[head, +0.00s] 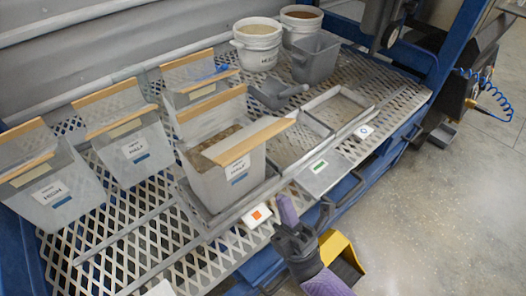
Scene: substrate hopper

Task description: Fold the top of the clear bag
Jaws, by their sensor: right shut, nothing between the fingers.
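The clear bag (222,180) stands upright in a shallow grey tray near the middle of the perforated table. It holds brown crumbly substrate and has a label reading HALF. Its top has two tan strips: one along the back edge (211,103), one on a front flap (249,141) that slants out to the right. The strips are apart and the mouth is open. My right gripper (288,208) is shut and empty, in front of the bag to its lower right, not touching it. My left gripper is not in view.
Similar bags with tan strips stand left (55,185) and behind (198,82). White buckets (258,45), a grey bin (316,58) and a scoop (275,94) are at the back. An empty frame (340,106) lies right. The blue table edge runs below my gripper.

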